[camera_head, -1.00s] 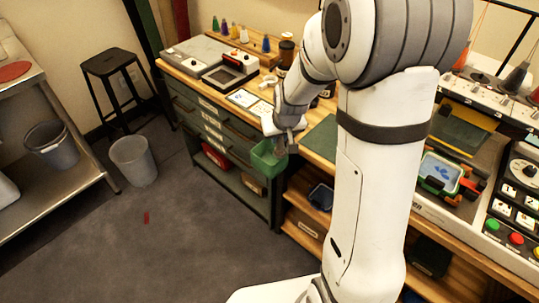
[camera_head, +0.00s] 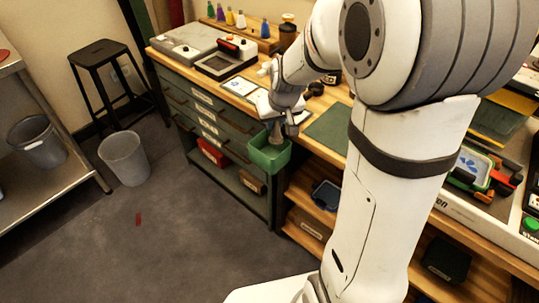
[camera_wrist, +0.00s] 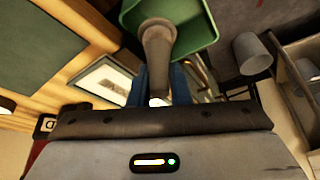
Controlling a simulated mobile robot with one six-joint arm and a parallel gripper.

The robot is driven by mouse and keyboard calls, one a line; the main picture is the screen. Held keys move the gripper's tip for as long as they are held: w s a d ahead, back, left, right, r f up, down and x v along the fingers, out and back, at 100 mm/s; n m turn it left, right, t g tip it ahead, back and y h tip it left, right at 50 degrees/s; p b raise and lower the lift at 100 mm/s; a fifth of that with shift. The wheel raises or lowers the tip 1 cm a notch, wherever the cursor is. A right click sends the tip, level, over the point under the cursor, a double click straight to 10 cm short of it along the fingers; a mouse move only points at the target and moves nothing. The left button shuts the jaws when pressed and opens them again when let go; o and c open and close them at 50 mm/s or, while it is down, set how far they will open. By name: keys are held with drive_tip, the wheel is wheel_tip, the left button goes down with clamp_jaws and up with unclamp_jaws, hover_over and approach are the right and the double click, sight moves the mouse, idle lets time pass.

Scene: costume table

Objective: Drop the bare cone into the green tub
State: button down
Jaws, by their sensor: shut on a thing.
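The bare cone (camera_wrist: 157,45) is grey-brown and narrow, and my gripper (camera_wrist: 158,85) is shut on it. In the wrist view its wide end lies over the green tub (camera_wrist: 199,33). In the head view my gripper (camera_head: 280,122) is above the tub (camera_head: 268,158), which hangs at the front edge of the wooden bench. The lower part of the cone (camera_head: 276,138) shows at the tub's mouth. I cannot tell how far its lower end reaches into the tub.
The wooden bench top carries a green mat (camera_head: 329,129), a framed card (camera_head: 238,86) and several small coloured cones on a rack at the back. A grey bin (camera_head: 124,158) and a black stool (camera_head: 100,60) stand on the floor at left.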

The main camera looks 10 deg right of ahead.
drive_tip(key=shift+f, duration=0.15)
drive_tip(key=c, duration=1.3)
unclamp_jaws()
drive_tip(key=shift+o, duration=0.2)
drive_tip(key=p+v, duration=0.1)
drive_tip(key=v, duration=0.6)
drive_tip(key=shift+r, duration=0.35)
drive_tip(key=shift+s, duration=0.15)
drive_tip(key=s+r+g+p, duration=0.1)
drive_tip(key=s+r+p, duration=0.4)
drive_tip(key=s, duration=0.4)
drive_tip(key=s+r+m+p, duration=0.1)
drive_tip(key=s+r+p, duration=0.5)
drive_tip(key=s, duration=0.4)
drive_tip(key=shift+g+h, duration=0.3)
drive_tip(key=shift+g, duration=0.1)
